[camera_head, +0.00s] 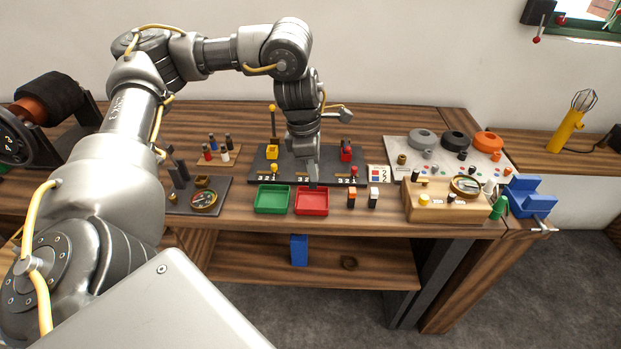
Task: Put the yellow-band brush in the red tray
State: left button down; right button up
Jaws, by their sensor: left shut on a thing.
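The red tray (312,209) sits near the table's front edge, just right of the green tray (272,209). My left gripper (314,182) points down at the red tray's back edge in the picture. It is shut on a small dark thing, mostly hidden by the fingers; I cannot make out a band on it. I cannot tell its exact height above the tray. Right of the red tray stand a dark block with an orange part (351,197) and a dark block with a white part (374,198). My right gripper is out of view.
A dark stand with posts (262,165) lies behind the trays. A wooden block holder (430,210) and a blue vise (530,197) are at the right. A white board with rings (400,148) is behind them. A dark plate (222,205) lies left of the green tray.

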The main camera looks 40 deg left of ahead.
pick_arm(q)
jog(key=shift+w+a+f+b, duration=0.15)
jog(key=shift+w+a+f, duration=0.75)
jog(key=shift+f, duration=0.8)
jog(key=shift+w+a+f+b, duration=0.2)
jog(key=shift+w+a+f, duration=0.7)
jog(key=shift+f, duration=0.85)
jog(key=shift+w+a+f+b, duration=0.15)
jog(key=shift+w+a+f, duration=0.75)
jog(key=shift+f, duration=0.8)
jog(key=shift+w+d, duration=0.15)
jog(key=shift+f, duration=0.2)
jog(key=c, duration=1.5)
grip_release()
jog(key=shift+o, duration=0.2)
jog(key=shift+r, duration=0.1)
